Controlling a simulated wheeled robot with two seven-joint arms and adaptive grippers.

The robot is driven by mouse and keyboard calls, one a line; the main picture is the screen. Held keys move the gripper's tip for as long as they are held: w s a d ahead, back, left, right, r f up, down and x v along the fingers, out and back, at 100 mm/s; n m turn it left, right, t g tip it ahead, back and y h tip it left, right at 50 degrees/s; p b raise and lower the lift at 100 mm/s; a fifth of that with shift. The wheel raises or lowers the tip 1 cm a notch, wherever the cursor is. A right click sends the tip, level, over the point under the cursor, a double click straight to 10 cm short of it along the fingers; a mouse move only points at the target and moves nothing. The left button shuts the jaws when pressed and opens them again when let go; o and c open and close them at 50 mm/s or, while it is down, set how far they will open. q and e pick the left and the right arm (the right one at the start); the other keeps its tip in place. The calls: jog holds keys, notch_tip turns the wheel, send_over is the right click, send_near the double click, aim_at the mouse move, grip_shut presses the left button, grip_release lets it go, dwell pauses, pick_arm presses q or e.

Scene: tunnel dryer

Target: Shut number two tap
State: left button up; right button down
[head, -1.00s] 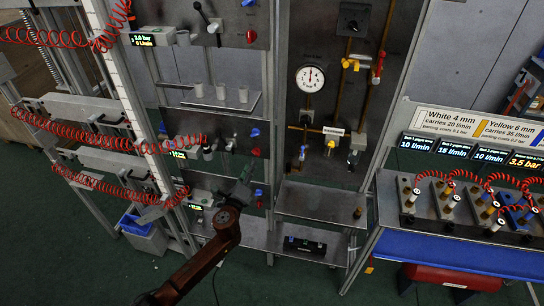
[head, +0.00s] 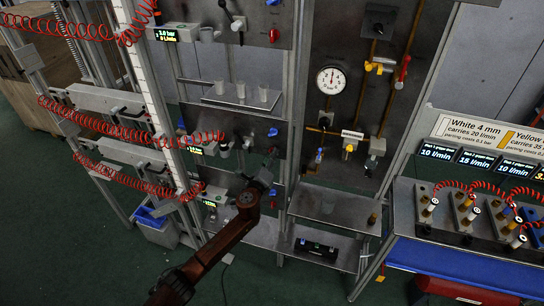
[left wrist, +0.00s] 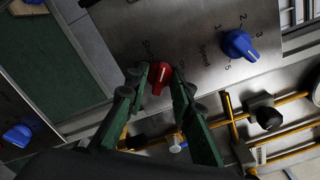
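My left gripper (head: 270,160) reaches up to the middle panel (head: 235,125) of the rack in the head view. In the left wrist view, the green fingers of my left gripper (left wrist: 160,74) are spread, one on each side of a red tap knob (left wrist: 159,83). I cannot tell whether they touch it. The knob sits on a grey metal panel (left wrist: 190,35) with printed lettering around it. A blue dial knob (left wrist: 238,45) with numbers is to its upper right. In the head view, the gripper hides this red knob. My right gripper is not in view.
Another red knob (head: 273,36) is on the upper panel. A shelf with several white cups (head: 241,92) is above the gripper. Red coiled hoses (head: 100,125) hang to the left. A gauge panel (head: 333,78) and a blue-edged bench (head: 455,260) stand to the right.

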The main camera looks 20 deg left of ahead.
pick_arm(q)
grip_shut()
jog(key=shift+d, duration=0.1)
jog(key=shift+n, duration=0.4)
jog(key=shift+n+b, duration=0.85)
jog(key=shift+n, duration=2.65)
